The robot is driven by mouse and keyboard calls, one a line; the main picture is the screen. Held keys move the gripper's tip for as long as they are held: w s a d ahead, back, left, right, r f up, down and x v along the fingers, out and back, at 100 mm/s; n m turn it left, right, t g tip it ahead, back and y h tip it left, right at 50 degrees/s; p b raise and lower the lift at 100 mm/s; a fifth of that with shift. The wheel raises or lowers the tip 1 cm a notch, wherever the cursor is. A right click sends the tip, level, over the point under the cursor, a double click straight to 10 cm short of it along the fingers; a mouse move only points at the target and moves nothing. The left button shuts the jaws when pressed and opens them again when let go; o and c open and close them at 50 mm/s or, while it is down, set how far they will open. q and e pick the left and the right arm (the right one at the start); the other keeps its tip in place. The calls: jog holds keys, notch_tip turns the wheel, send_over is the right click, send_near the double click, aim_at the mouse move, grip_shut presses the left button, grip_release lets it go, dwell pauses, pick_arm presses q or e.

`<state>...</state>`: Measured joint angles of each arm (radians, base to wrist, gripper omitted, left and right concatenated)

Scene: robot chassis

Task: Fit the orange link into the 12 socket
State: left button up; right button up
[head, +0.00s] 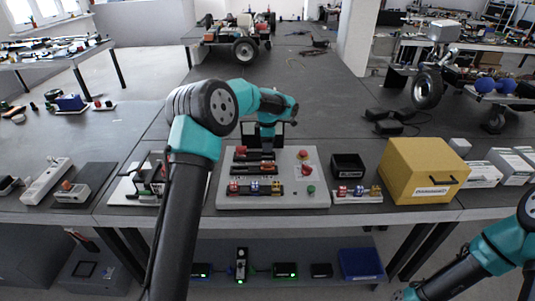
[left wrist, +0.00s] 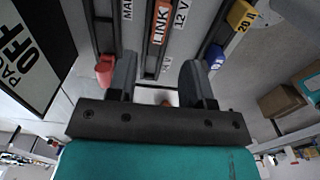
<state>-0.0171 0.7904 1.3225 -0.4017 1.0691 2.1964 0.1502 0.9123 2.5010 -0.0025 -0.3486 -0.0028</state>
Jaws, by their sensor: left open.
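In the left wrist view an orange piece marked LINK (left wrist: 160,24) lies in a dark slot, beyond and between my fingertips. A 12 V label (left wrist: 182,14) is printed on the pale panel beside that slot. The grey-white panel (head: 292,158) stands on the bench in the head view, with dark rails on it. My left gripper (left wrist: 158,80) is open over the panel, with nothing visible between its fingers. In the head view my left arm and wrist hide part of the panel. My right arm is at lower right; its gripper does not show.
A yellow box (head: 422,170), a black bin (head: 347,167) and a small strip of coloured pieces (head: 357,194) stand right of the panel. The left wrist view shows a yellow 20 A piece (left wrist: 242,18), a blue piece (left wrist: 215,56) and a red piece (left wrist: 104,70) near my fingers.

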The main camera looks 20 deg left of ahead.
pick_arm(q)
jog(key=shift+r, duration=0.7)
